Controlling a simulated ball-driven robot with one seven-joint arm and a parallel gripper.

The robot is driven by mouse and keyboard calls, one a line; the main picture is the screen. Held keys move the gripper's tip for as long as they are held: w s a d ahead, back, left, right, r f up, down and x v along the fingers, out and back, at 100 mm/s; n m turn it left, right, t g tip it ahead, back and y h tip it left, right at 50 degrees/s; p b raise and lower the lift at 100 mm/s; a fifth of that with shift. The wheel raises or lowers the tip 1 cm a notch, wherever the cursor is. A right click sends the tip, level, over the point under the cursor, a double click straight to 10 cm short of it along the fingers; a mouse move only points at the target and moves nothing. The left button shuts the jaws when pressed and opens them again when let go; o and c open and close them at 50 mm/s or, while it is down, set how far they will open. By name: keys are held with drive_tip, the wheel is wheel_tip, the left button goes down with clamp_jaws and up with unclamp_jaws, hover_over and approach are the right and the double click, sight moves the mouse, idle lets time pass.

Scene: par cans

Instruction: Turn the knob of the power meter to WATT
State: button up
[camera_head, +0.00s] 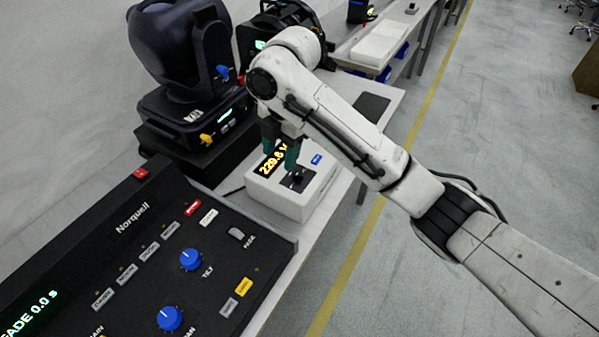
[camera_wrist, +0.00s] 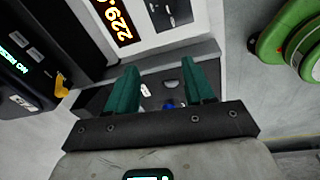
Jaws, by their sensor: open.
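The power meter (camera_head: 281,207) is a white box on the bench, with a lit yellow display (camera_head: 272,164) reading about 229.8 V. A small black knob panel (camera_head: 297,179) is on its top, beside a blue label (camera_head: 316,159). The knob's pointer setting and the WATT mark are too small to read. In the wrist view the meter (camera_wrist: 190,32) is at the top, with its display (camera_wrist: 116,20) and part of the black panel (camera_wrist: 168,12). My gripper (camera_head: 280,157) is above the meter, near the panel. Its teal fingers are apart and empty in the wrist view (camera_wrist: 160,75).
A black Norquell console (camera_head: 120,262) with blue knobs and buttons stands in front of the meter. A dark moving-head light (camera_head: 190,70) stands behind left on a black case. Another black device (camera_head: 280,28) is behind.

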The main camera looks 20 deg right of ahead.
drive_tip(key=r+n+h, duration=0.2)
hover_over(298, 173)
drive_tip(key=shift+g, duration=0.3)
wheel_tip(298, 173, down, 8)
drive_tip(key=b, duration=0.3)
drive_tip(key=shift+f, duration=1.45)
clamp_jaws()
